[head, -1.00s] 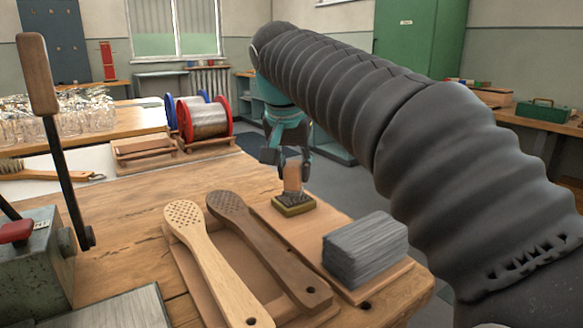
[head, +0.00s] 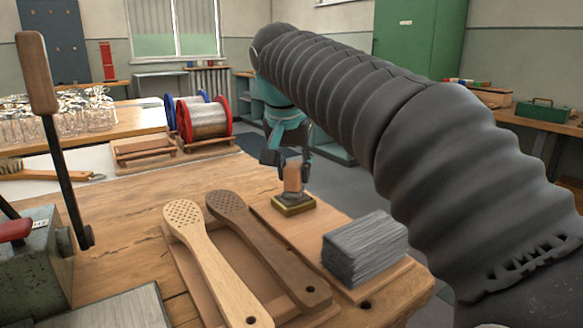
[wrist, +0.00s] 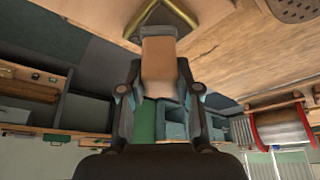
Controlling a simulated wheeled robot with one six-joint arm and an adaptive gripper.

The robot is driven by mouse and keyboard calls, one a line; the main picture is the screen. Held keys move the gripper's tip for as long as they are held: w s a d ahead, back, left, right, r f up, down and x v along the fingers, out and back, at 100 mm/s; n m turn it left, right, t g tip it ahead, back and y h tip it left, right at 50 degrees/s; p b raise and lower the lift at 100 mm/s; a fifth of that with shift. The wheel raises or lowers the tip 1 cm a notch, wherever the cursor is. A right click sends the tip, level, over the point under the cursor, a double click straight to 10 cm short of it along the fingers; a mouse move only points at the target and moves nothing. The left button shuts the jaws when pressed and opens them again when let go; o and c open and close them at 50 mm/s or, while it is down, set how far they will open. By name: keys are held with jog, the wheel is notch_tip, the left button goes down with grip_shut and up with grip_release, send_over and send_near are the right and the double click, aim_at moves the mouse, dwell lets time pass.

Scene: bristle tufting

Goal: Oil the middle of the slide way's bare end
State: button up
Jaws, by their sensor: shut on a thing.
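My gripper (head: 290,165) is shut on the upright wooden handle (head: 292,178) of a small tool. Its fingers also show on both sides of the handle (wrist: 158,62) in the wrist view. The tool's dark lower part meets a square brass-rimmed pad or tin (head: 293,208); I cannot tell whether it still touches it. The tin sits on a flat wooden board (head: 268,222), and its rim (wrist: 160,8) shows at the top of the wrist view. A flat grey metal surface (head: 115,308) lies at the lower left of the head view; I cannot tell whether it is the slide way.
A light brush back (head: 212,255) and a dark one (head: 265,245) lie left of the board. A grey layered block (head: 364,248) stands at its front end. A lever (head: 62,150) rises at left. Wire spools (head: 205,118) stand behind. The table's middle left is clear.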

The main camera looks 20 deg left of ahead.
aim_at(294, 164)
jog(key=shift+f, duration=0.4)
dwell(0.8)
jog(key=shift+r+p, duration=3.15)
jog(key=shift+r, duration=0.4)
